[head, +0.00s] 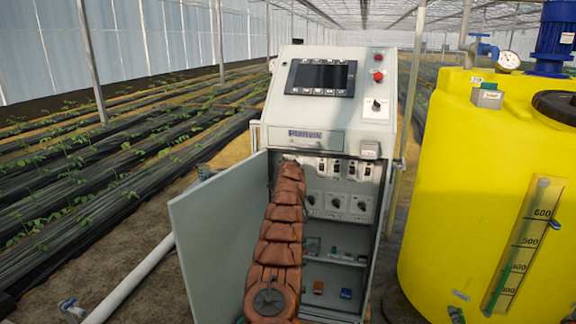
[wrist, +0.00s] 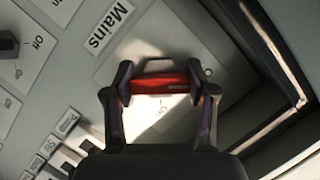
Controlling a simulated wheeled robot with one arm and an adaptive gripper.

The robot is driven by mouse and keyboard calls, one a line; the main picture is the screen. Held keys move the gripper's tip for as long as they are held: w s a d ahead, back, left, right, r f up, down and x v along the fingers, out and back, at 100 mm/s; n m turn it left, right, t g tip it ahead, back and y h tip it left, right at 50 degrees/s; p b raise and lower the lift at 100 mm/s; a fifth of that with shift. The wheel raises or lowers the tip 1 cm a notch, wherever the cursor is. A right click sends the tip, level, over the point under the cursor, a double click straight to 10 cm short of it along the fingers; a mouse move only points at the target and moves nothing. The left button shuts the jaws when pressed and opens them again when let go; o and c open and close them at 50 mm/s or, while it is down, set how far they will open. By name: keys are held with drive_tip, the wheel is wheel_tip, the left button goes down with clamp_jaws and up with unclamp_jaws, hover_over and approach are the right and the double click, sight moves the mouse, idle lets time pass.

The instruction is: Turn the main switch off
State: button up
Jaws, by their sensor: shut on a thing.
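The main switch shows in the wrist view as a red handle (wrist: 160,84) on a pale plate (wrist: 165,42), beside a tilted label (wrist: 110,25) reading "Mains". My gripper (wrist: 159,90) has one finger at each end of the red handle and is shut on it. The handle lies level across the wrist picture. A small ring mark shows on the plate right of the handle, and a faint mark below it. In the head view my arm reaches into the open cabinet (head: 338,126) and hides the switch and my gripper.
The cabinet door (head: 222,238) stands open to the left. Breakers (head: 338,168) and several dark knobs (head: 336,201) sit right of my arm. A dark-edged frame (wrist: 272,50) runs close right of the fingers in the wrist view. A yellow tank (head: 462,190) stands right.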

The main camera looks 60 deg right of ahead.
idle(0.3)
drive_tip(key=o, duration=1.2)
drive_tip(key=shift+a, duration=0.1)
drive_tip(key=shift+v, duration=5.9)
